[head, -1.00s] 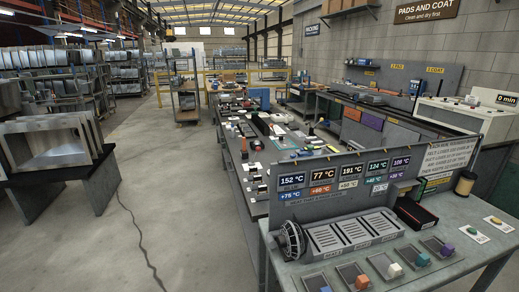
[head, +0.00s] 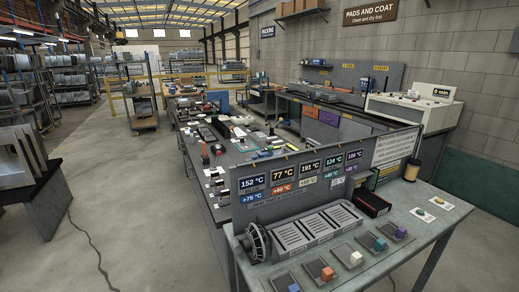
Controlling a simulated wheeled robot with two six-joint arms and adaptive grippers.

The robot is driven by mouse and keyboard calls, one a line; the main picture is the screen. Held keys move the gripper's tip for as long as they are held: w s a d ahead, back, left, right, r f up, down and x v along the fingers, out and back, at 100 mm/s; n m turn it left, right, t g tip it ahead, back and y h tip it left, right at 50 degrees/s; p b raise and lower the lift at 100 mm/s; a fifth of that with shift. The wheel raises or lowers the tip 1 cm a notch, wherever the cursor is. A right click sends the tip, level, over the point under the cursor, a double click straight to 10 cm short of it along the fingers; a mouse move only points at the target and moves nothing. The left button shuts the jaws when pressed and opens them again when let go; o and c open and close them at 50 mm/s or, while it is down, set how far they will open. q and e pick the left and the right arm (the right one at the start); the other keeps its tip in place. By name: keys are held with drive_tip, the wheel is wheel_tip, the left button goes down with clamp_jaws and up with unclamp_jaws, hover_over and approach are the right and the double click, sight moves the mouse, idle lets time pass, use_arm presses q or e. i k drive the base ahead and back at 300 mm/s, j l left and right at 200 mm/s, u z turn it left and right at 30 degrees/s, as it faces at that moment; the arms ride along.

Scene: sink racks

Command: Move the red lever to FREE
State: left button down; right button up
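I cannot make out a red lever or the word FREE for certain. The near bench (head: 420,232) carries a row of small plates with coloured blocks: blue (head: 293,288), orange (head: 326,273), white (head: 356,258), teal (head: 380,245) and purple (head: 401,232). The long bench (head: 224,213) behind holds many small parts, among them tiny red ones, too small to tell apart. Neither of my grippers is in view.
A panel with temperature displays (head: 282,176) stands on the near bench, with a fan (head: 256,242) and a black box (head: 372,203). Metal ducts on a dark stand (head: 45,205) are at left. Open floor (head: 125,230) lies between.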

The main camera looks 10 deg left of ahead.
sight(219, 154)
drive_tip(key=i+j+z, duration=0.3)
drive_tip(key=j+z, duration=0.3)
drive_tip(key=j, duration=0.2)
drive_tip(key=i+j+z, duration=0.15)
drive_tip(key=j+z, duration=0.15)
drive_tip(key=j, duration=0.2)
drive_tip(key=j+z, duration=0.3)
drive_tip(key=j, duration=0.15)
